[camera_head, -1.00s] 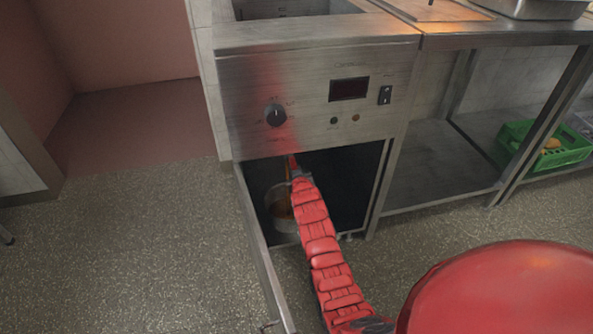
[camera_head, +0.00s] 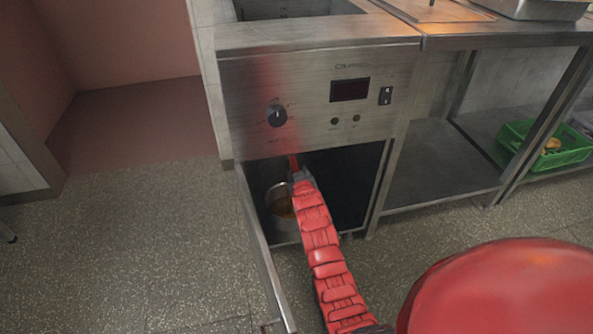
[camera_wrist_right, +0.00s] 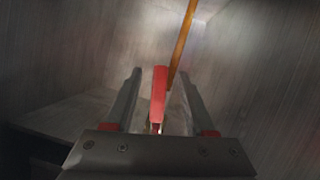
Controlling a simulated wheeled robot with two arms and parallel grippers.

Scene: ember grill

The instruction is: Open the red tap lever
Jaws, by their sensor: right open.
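The red tap lever (camera_wrist_right: 159,95) stands upright between the two spread fingers of my right gripper (camera_wrist_right: 160,76) in the right wrist view, with gaps on both sides. In the head view my right gripper (camera_head: 299,174) reaches into the open cabinet under the fryer panel. A small red piece, apparently the lever (camera_head: 292,162), shows just above it. The gripper is open and holds nothing. The lever's base is hidden behind the gripper body. My left gripper is out of view.
A metal pot (camera_head: 276,206) with brownish contents stands in the cabinet, left of my arm. The cabinet door (camera_head: 262,262) hangs open at the left. A copper-coloured rod (camera_wrist_right: 183,40) rises behind the lever. A green crate (camera_head: 575,155) sits on the right shelf.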

